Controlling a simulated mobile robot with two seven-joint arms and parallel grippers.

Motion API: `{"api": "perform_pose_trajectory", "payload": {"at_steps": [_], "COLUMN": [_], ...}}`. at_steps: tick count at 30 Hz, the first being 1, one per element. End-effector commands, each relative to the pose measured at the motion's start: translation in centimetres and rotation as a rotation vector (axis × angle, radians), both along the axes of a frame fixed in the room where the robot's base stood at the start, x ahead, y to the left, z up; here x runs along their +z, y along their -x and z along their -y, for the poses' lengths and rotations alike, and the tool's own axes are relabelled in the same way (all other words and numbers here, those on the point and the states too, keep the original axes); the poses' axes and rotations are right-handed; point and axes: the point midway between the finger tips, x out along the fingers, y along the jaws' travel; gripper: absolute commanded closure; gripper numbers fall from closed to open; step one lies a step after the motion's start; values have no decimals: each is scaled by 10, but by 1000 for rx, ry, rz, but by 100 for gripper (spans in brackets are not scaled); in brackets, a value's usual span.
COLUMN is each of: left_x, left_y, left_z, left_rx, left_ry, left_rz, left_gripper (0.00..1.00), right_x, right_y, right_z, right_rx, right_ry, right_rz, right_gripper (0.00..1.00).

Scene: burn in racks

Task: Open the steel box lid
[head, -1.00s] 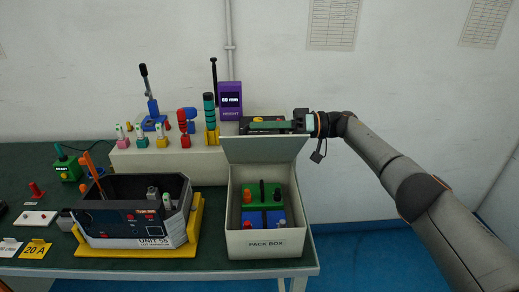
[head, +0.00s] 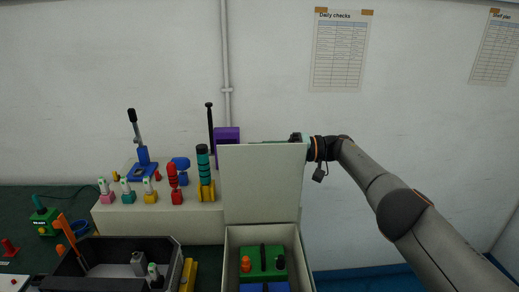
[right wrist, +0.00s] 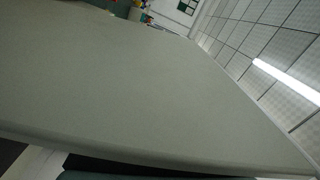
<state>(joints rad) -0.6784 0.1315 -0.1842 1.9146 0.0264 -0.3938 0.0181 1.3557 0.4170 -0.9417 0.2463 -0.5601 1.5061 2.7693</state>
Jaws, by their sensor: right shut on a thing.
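The steel box (head: 307,262) is a pale grey box at the right end of the table, labelled PACK BOX in the earlier head view. Its lid (head: 262,185) stands raised, about upright, at the back of the box, and the inside shows. My right gripper (head: 296,138) is at the lid's top right corner, shut on the lid; its fingers are mostly hidden behind the lid. In the right wrist view the lid (right wrist: 150,85) fills most of the picture as a close, flat grey face. My left gripper is not in view.
A green block (head: 262,262) with an orange knob lies in the box. A dark open unit (head: 120,245) stands to its left. A pale shelf (head: 150,222) behind carries several coloured tools and a purple device (head: 228,134). The wall is close behind; the floor on the right is clear.

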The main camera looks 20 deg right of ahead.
Motion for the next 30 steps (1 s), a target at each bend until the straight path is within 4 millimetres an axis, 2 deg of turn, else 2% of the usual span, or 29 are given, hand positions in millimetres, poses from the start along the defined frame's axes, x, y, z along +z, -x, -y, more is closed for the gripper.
{"api": "perform_pose_trajectory", "payload": {"at_steps": [12,13,19,20,30], "left_x": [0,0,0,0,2], "left_y": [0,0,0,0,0], "left_z": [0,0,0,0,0], "left_rx": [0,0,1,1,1], "left_ry": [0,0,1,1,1], "left_rz": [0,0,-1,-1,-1], "left_gripper": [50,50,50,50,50], "right_x": [-2,-2,-2,-2,0], "right_y": [0,0,0,0,0], "right_z": [-1,-1,0,0,0], "right_rx": [1,1,1,1,0], "right_ry": [-2,-2,0,0,-1], "right_rz": [-7,-7,-6,-6,-6], "right_gripper": [100,78,55,53,53]}}
